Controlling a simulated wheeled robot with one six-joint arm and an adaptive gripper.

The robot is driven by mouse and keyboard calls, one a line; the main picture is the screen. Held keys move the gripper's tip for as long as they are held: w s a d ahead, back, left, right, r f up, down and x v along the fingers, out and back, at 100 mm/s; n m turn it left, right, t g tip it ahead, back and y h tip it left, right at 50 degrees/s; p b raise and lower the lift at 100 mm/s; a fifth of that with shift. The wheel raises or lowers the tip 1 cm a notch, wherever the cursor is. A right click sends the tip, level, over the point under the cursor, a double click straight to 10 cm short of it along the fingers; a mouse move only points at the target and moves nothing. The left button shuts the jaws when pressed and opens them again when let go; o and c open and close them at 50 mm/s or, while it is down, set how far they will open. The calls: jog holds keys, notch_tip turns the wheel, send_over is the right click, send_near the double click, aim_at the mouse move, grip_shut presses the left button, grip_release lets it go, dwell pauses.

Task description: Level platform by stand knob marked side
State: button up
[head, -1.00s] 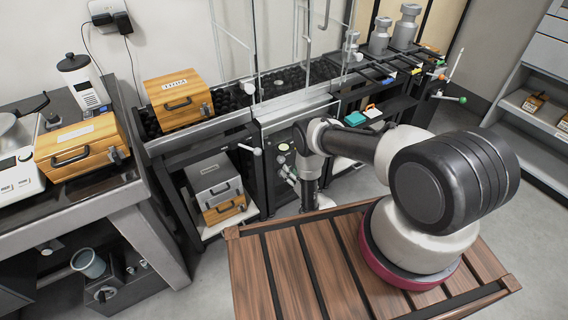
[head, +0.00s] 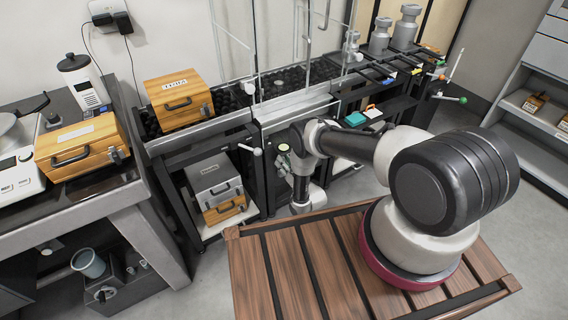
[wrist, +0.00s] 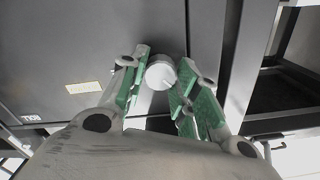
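In the wrist view a round pale grey knob (wrist: 161,72) stands out from a dark grey panel (wrist: 95,40). It shows a light line on its face. My gripper (wrist: 163,66) has its two green-padded fingers apart, one on each side of the knob. The right finger looks very close to it; I cannot tell whether either finger touches. In the head view the dark stand (head: 290,108) with glass panes is beyond my arm. My wrist hangs low in front of the stand, and my fingers cannot be made out there.
In the head view, a wooden case (head: 178,98) stands on the stand's left side. A grey case (head: 213,174) is on the shelf below. A white-ended lever (head: 256,152) juts out left of my wrist.

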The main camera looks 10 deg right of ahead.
jog(key=shift+n, duration=3.9)
jog(key=o, duration=1)
jog(key=v, duration=1.2)
